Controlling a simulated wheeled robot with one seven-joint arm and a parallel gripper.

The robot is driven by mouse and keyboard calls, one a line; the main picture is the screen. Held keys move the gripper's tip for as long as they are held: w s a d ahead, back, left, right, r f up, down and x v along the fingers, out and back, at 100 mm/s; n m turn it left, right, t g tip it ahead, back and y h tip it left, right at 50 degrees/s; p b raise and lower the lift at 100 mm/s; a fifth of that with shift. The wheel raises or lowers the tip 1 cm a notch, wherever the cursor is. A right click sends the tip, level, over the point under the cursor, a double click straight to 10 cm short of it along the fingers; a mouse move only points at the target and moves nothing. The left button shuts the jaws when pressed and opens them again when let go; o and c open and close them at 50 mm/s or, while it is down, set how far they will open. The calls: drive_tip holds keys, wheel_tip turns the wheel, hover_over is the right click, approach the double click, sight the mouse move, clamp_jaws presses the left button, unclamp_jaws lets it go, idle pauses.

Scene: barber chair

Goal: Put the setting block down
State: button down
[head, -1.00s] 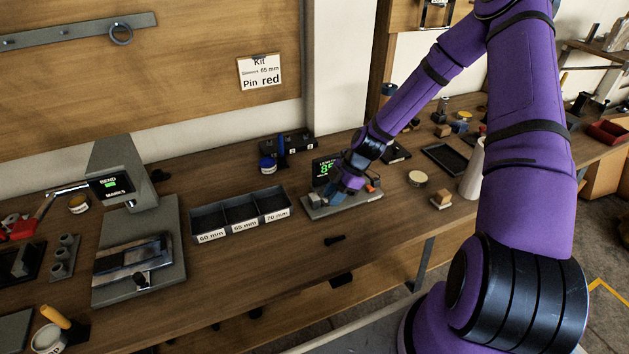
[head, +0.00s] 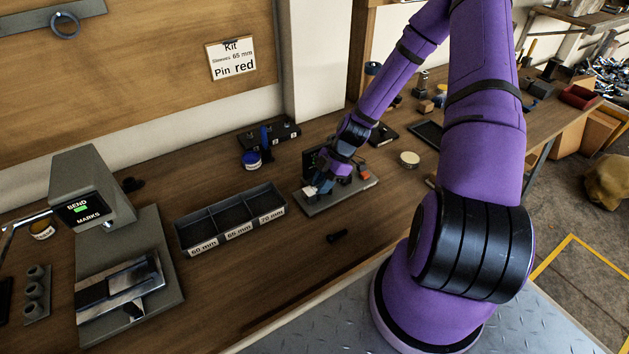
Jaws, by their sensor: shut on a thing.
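My gripper (head: 325,183) is at the far side of the workbench, low over the grey plate of a length gauge (head: 340,199). It is shut on a small grey-blue block, which I take to be the setting block (head: 312,191). The block is small and partly covered by the fingers. I cannot tell whether it touches the gauge plate. My wrist hides most of the gauge's display.
A three-part tray (head: 206,244) marked 60, 65 and 70 mm stands left of the gauge. A bending press (head: 150,250) is farther left. A small black piece (head: 337,236) lies in front on otherwise clear bench.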

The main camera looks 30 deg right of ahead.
drive_tip(key=c, duration=1)
unclamp_jaws()
drive_tip(key=shift+o, duration=0.2)
drive_tip(key=shift+f, duration=0.15)
